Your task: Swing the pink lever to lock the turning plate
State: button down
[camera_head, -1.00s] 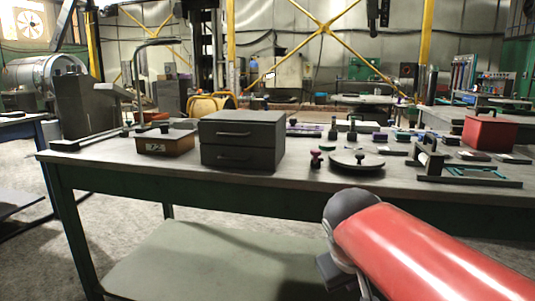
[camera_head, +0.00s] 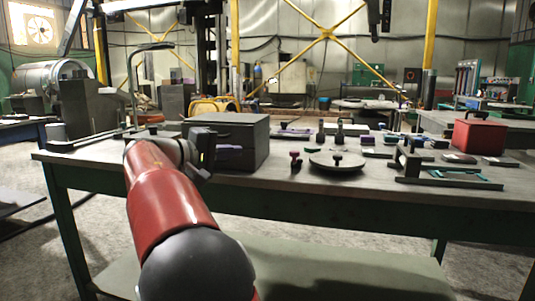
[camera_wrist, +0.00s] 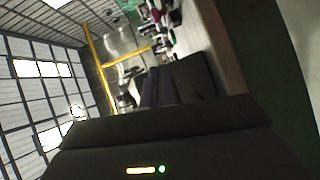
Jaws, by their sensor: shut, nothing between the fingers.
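The pink lever (camera_head: 296,160) stands on the workbench as a small upright with a pink knob, just left of the turning plate. The turning plate (camera_head: 337,161) is a flat grey disc with a dark knob in its middle. My gripper (camera_head: 232,153) is in front of the dark drawer box, left of the lever and apart from it. Its fingers are shut and empty; they also show in the wrist view (camera_wrist: 168,82), dark against the bench. In the wrist view I cannot clearly tell the lever from the small things beyond.
The dark drawer box (camera_head: 252,131) stands close behind my gripper. Dark knobbed posts (camera_head: 339,137) stand behind the plate. A grey frame with a teal part (camera_head: 450,178) lies to the right, and a red box (camera_head: 478,137) is farther right. The bench front (camera_head: 300,188) is clear.

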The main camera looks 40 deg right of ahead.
jog(key=p, duration=0.1)
send_near(296, 155)
jog(key=w+d, duration=0.1)
jog(key=w, duration=0.1)
jog(key=w+d, duration=0.1)
jog(key=w, duration=0.1)
jog(key=w+d, duration=0.1)
jog(key=shift+w+d+r, duration=0.15)
jog(key=shift+w+d, duration=0.1)
jog(key=shift+w, duration=0.15)
jog(key=shift+s+d+f, duration=0.15)
jog(key=shift+s+d, duration=0.35)
jog(key=shift+s+d+f, duration=0.15)
jog(key=shift+s+d, duration=0.55)
jog(key=shift+f+b, duration=0.1)
jog(key=shift+b, duration=0.2)
jog(key=shift+s+f+t+b, duration=0.1)
jog(key=shift+s+t+b, duration=0.05)
jog(key=shift+t+b, duration=0.15)
jog(key=shift+s+n, duration=0.1)
jog(key=shift+n, duration=0.2)
